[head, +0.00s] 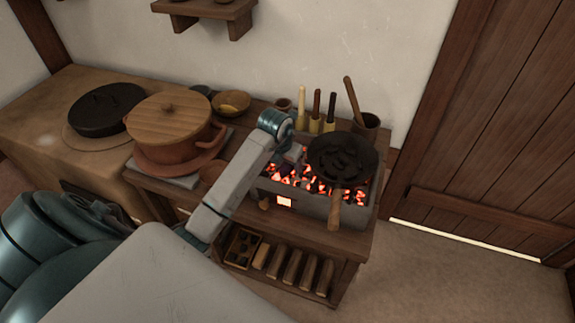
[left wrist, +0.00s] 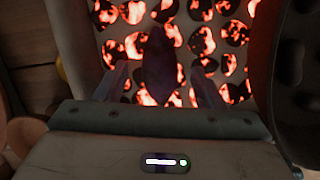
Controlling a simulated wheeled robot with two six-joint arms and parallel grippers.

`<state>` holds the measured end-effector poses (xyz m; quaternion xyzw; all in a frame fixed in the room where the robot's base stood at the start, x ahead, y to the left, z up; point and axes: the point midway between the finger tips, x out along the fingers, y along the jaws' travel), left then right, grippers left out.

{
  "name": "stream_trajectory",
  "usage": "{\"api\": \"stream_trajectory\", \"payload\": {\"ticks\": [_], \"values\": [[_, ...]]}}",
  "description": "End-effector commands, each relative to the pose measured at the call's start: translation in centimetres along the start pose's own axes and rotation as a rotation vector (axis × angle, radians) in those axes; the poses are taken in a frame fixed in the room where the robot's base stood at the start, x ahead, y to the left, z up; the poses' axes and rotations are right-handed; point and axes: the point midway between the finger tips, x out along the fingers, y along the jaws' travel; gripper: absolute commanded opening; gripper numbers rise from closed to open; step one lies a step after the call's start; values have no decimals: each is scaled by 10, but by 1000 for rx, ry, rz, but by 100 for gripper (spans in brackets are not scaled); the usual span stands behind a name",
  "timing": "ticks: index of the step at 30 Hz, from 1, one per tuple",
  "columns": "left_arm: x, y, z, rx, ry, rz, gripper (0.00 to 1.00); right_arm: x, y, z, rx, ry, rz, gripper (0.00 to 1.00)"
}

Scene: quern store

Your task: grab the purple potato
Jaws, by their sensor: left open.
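The purple potato (left wrist: 159,65) is a dark, elongated, pointed shape in the left wrist view, seen against glowing coals. My left gripper (left wrist: 161,88) is open, with one finger on each side of the potato. Whether either finger touches it, I cannot tell. In the head view my left gripper (head: 291,155) is over the left part of the brazier, and I cannot make out the potato there. My right gripper is in neither view.
The brazier (head: 318,204) holds red-hot coals. A black pan (head: 342,158) with a wooden handle sits over its right part. A lidded clay pot (head: 172,125) stands left. Upright wooden-handled tools (head: 316,108) and a cup (head: 367,125) stand behind.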

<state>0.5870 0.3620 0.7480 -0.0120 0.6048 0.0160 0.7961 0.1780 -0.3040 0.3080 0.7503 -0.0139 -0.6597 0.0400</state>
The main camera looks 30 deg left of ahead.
Motion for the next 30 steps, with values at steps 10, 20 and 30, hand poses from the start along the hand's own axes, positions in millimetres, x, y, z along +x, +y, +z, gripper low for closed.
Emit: {"api": "stream_trajectory", "payload": {"ticks": [10,20,30], "values": [[9,0,0,0,0,0,61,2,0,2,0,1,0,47],[8,0,0,0,-1,0,10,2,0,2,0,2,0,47],[-11,0,6,1,-4,1,10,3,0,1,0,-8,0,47]]}}
